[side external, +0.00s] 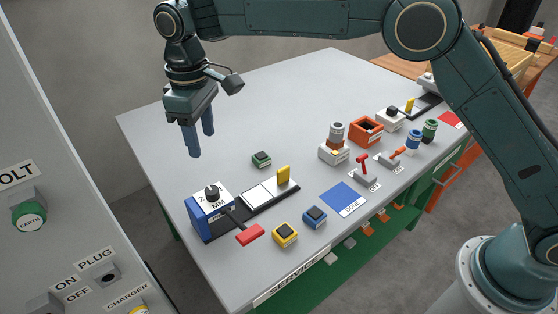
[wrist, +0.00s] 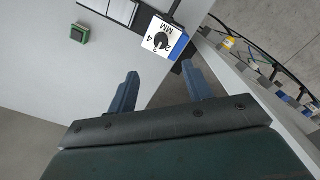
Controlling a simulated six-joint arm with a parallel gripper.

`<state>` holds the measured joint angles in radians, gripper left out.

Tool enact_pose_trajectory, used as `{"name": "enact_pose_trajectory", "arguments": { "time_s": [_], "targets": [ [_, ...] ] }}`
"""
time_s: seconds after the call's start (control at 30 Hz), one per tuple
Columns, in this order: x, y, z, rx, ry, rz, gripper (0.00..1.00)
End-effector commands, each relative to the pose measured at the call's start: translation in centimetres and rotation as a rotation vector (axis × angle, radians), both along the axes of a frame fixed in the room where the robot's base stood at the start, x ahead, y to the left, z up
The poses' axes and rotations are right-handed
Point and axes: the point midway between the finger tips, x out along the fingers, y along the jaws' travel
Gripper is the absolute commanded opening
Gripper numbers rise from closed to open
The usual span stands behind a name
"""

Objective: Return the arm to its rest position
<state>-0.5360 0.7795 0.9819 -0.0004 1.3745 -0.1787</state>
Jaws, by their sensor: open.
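My gripper (side external: 197,138) is open and empty, pointing down above the left part of the grey table (side external: 262,108) in the side external view. In the wrist view its two blue fingers (wrist: 162,95) are spread apart with nothing between them. My arm reaches across the top of the side external view.
A green block (side external: 261,159), yellow block (side external: 285,235) and blue block (side external: 315,217) stand on the table. A red handle (side external: 250,234) juts near the front edge. An orange box (side external: 366,130) stands farther right. A labelled panel (side external: 60,200) rises at left. The table's back is clear.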

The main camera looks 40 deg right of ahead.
Motion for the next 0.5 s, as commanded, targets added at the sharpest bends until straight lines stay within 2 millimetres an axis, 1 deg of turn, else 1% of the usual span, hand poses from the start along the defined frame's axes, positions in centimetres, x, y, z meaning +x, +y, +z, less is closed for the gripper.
{"name": "enact_pose_trajectory", "arguments": {
  "time_s": [0.17, 0.27, 0.5],
  "targets": [
    [-0.4, -1.8, 1.9, 0.01, -0.018, -0.03, 0.5],
    [-0.8, -3.4, 3.4, 0.02, -0.035, -0.057, 0.5],
    [-3.0, -8.4, 7.6, 0.047, -0.087, -0.142, 0.5]
  ]
}}
